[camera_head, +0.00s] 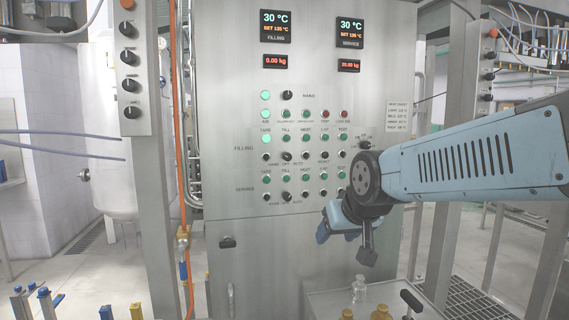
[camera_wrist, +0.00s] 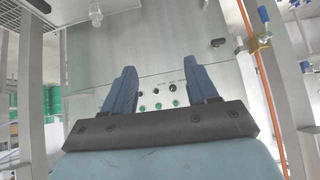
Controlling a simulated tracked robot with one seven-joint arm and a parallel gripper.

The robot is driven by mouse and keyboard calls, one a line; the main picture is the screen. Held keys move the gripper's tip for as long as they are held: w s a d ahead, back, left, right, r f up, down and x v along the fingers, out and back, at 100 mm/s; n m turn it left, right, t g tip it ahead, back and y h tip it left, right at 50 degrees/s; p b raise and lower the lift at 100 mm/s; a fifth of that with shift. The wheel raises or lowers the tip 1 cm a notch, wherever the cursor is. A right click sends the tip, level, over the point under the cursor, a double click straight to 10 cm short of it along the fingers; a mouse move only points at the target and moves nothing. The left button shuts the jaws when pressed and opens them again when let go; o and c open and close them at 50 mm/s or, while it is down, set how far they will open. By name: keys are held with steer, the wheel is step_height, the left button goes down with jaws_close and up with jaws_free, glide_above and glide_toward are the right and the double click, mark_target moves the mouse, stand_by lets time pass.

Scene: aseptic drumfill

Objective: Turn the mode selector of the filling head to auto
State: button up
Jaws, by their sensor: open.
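The filling mode selector (camera_head: 287,156) is a small black knob in the FILLING rows of the steel control panel (camera_head: 225,110), above a HAND OFF AUTO label. I cannot make out where its pointer stands. A similar service selector (camera_head: 286,195) sits lower, in the SERVICE rows. My gripper (camera_head: 345,245) is in front of the panel, below and to the right of both selectors, touching neither. In the wrist view its two blue fingers (camera_wrist: 160,68) are apart with nothing held. Small black knobs (camera_wrist: 172,87) and green buttons show beyond and between them; I cannot tell which selector is among them.
My arm covers the panel's right side. An orange pipe with a valve (camera_head: 183,240) runs along the panel's left edge. A table (camera_head: 330,303) with a clear bottle (camera_head: 358,289) and brass-coloured items stands below my gripper. The panel's lower left front is mostly clear, apart from a black latch (camera_head: 227,242).

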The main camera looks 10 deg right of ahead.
steer(key=w+r+t, duration=0.2)
steer(key=w+t, duration=0.3)
steer(key=w, duration=1.1)
steer(key=t, duration=0.9)
glide_toward(288, 159)
steer(key=x, duration=0.8)
steer(key=shift+w, duration=0.3)
steer(key=c, duration=1)
